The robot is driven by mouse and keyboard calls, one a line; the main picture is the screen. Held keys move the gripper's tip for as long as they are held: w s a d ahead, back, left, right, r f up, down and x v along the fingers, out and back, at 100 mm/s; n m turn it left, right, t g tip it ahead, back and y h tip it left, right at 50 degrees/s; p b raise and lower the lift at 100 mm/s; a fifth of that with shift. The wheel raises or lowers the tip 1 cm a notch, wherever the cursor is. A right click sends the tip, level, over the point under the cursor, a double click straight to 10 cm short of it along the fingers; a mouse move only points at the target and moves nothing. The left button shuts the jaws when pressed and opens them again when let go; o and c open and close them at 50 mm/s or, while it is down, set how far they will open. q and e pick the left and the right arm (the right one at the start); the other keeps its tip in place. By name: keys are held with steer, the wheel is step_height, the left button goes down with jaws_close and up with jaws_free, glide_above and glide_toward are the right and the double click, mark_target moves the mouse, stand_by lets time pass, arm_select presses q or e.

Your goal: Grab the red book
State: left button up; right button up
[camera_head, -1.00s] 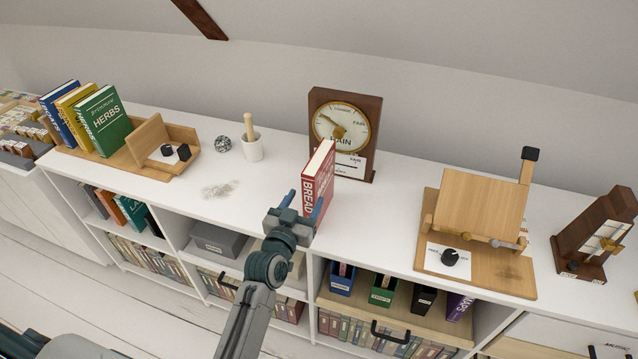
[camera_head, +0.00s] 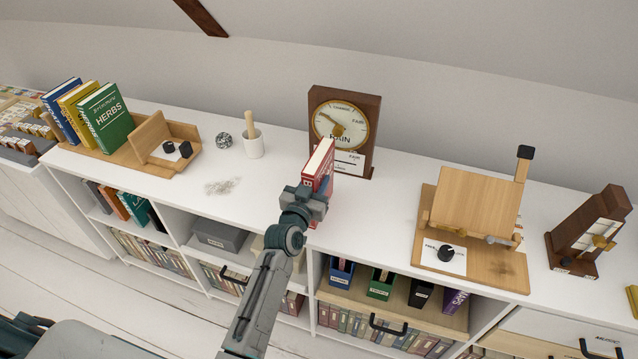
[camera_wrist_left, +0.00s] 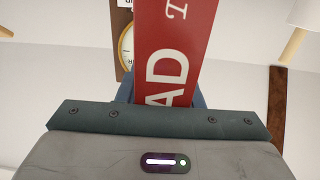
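The red book (camera_head: 320,165) stands upright on the white shelf top, in front of the brown dial instrument. My left gripper (camera_head: 318,192) is at its near side and covers the lower part of its spine. In the left wrist view the red book (camera_wrist_left: 172,50), with white letters, fills the middle. A blue finger shows close along each side of it, so the fingers are around the book. Whether they press on it cannot be told. My right gripper is not in view.
The dial instrument (camera_head: 343,128) stands close behind the red book. A white cup (camera_head: 254,146) is to the left, and a rack with several books (camera_head: 105,120) farther left. A wooden stand (camera_head: 474,205) is at right.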

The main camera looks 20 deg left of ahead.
arm_select(q)
jaws_close()
steer(key=shift+r, duration=0.15)
